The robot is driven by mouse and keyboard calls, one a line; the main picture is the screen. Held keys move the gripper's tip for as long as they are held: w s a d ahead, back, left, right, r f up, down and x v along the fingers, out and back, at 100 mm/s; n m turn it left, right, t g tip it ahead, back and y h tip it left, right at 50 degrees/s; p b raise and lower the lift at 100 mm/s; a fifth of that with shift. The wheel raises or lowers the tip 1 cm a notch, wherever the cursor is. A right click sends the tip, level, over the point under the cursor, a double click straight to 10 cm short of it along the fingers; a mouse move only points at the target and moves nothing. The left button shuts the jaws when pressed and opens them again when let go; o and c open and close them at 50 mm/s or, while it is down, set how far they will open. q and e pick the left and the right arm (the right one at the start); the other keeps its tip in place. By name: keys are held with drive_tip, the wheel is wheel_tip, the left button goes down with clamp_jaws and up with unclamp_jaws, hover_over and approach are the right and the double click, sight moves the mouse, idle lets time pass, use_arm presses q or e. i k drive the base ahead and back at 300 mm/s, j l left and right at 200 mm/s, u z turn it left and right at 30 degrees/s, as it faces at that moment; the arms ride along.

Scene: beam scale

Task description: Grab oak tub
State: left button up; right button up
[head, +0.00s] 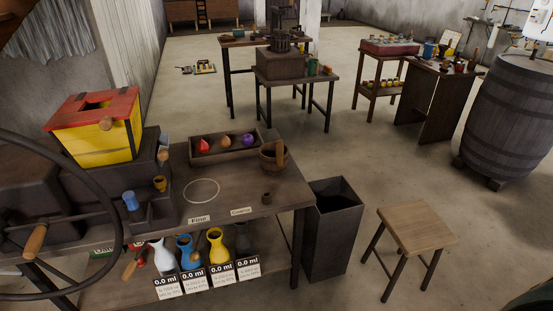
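A small brown wooden tub (268,161) stands on the dark workbench (236,186), near its right end. It looks like the oak tub. A lighter upright wooden piece rises at its right side; I cannot tell whether it is a handle or something in the tub. The tub is just right of a wooden tray (222,155) holding red, orange and purple items. Neither of my grippers shows in the head view.
A dark open bin (334,240) stands against the bench's right end, with a wooden stool (417,228) farther right. A yellow box with a red top (96,135) and a large wheel (117,215) crowd the left. Clear floor lies beyond the bench.

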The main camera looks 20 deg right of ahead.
sight(274, 157)
drive_tip(key=i+l+z, duration=0.1)
drive_tip(key=i+l, duration=0.15)
drive_tip(key=i, duration=0.3)
drive_tip(key=i+l+z, duration=0.15)
drive_tip(key=i, duration=0.4)
drive_tip(key=i+l+z, duration=0.1)
drive_tip(key=i+l, duration=0.15)
drive_tip(key=i, duration=0.35)
